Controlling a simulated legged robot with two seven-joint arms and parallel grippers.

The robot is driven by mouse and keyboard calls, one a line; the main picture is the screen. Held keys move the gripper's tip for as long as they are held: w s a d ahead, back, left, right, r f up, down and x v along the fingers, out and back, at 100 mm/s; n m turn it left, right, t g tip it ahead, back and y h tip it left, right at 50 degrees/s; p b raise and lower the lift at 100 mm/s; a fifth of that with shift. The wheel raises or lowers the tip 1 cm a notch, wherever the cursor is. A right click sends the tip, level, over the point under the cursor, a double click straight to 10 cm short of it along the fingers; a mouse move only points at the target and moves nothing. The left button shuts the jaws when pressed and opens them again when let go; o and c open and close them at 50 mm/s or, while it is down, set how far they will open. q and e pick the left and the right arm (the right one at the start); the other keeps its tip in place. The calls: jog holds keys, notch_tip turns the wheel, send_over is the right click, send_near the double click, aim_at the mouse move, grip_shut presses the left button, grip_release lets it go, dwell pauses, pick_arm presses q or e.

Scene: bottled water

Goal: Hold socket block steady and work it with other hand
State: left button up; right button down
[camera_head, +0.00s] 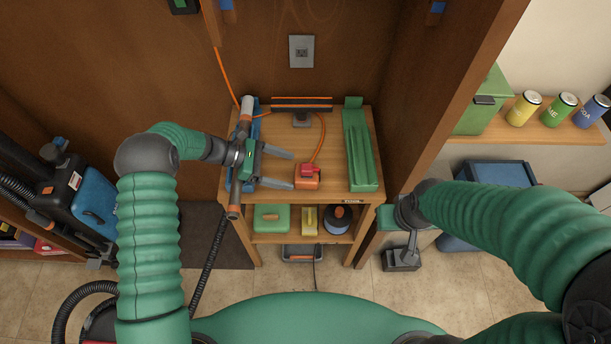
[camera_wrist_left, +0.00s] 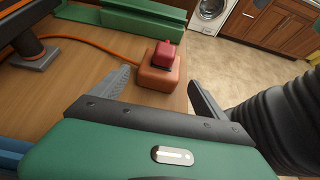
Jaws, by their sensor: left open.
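The socket block (camera_head: 307,182) is a small orange block with a red plug on top. It stands near the front of the wooden bench top, with an orange cord behind it. In the left wrist view the block (camera_wrist_left: 158,76) shows between and just beyond the finger ends, with the red plug (camera_wrist_left: 166,54) on it. My left gripper (camera_head: 292,170) is open and empty, its two fingers pointing right at the block. I cannot tell whether they touch it. My right arm comes in from the right and ends beside the bench.
A long green tray (camera_head: 360,155) lies on the bench's right side. A dark monitor-like bar (camera_head: 301,104) stands at the back. The lower shelf (camera_head: 290,238) holds a green box, a yellow item and a spool. A wooden panel (camera_head: 440,90) rises at the right.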

aim_at(297, 172)
pick_arm(q)
jog(key=b+x, duration=0.1)
jog(key=x, duration=0.5)
jog(key=shift+d, duration=0.3)
jog(key=shift+a, duration=0.3)
jog(key=shift+c, duration=1)
jog(key=shift+d, duration=0.1)
jog(key=c, duration=0.7)
jog(key=shift+d, duration=0.1)
pick_arm(e)
jog(key=shift+w+d+f, duration=0.1)
jog(key=shift+d+f, duration=0.15)
jog(key=shift+f, duration=0.25)
jog(key=shift+d+f, duration=0.2)
jog(key=shift+f, duration=0.25)
pick_arm(q)
jog(key=o, duration=0.4)
jog(key=c, duration=0.7)
